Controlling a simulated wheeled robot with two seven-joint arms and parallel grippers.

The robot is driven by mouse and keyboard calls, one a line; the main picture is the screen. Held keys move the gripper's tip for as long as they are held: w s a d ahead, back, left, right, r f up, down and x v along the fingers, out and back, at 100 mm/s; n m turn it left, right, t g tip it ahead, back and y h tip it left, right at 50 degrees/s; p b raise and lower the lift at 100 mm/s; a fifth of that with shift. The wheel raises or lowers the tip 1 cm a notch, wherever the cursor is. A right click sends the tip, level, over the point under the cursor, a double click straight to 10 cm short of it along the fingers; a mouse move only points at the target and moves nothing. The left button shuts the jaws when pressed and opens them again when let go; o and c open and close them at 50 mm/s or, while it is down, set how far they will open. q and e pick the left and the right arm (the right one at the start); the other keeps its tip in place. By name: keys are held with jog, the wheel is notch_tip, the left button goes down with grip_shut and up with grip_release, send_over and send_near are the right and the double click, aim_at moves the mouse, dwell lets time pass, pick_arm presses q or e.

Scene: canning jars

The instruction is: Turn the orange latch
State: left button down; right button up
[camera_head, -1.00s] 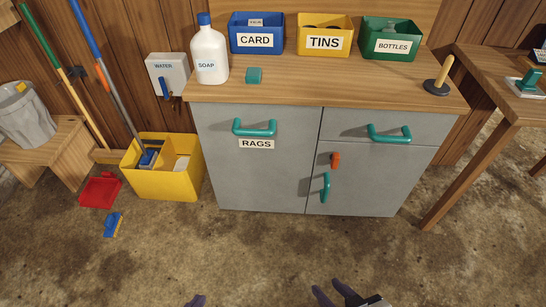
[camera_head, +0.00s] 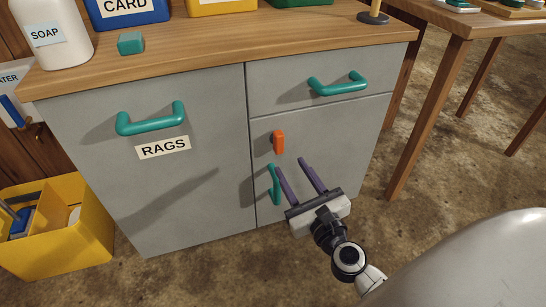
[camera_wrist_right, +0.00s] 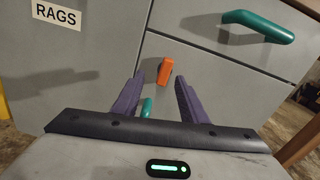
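The orange latch (camera_head: 278,141) is a small upright piece on the grey lower right door, just above that door's teal handle (camera_head: 273,184). My right gripper (camera_head: 294,171) is open and empty in front of the door, below and to the right of the latch in the head view. In the right wrist view the latch (camera_wrist_right: 165,71) appears between and beyond the two purple fingers, apart from them. The lower teal handle is partly hidden there behind the gripper body. My left gripper is in neither current view.
The grey cabinet has a teal drawer handle (camera_head: 338,84) above the latch and a RAGS front with another teal handle (camera_head: 151,118) at left. A yellow bin (camera_head: 62,245) stands on the floor at left. A wooden table leg (camera_head: 430,115) stands at right.

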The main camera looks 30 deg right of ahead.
aim_at(281, 143)
jog(key=w+d, duration=0.1)
jog(key=w, duration=0.2)
jog(key=w+d+m, duration=0.1)
jog(key=w, duration=0.3)
jog(key=w+d+f+m+h, duration=0.1)
jog(key=w, duration=0.2)
jog(key=shift+w+d, duration=0.4)
grip_shut()
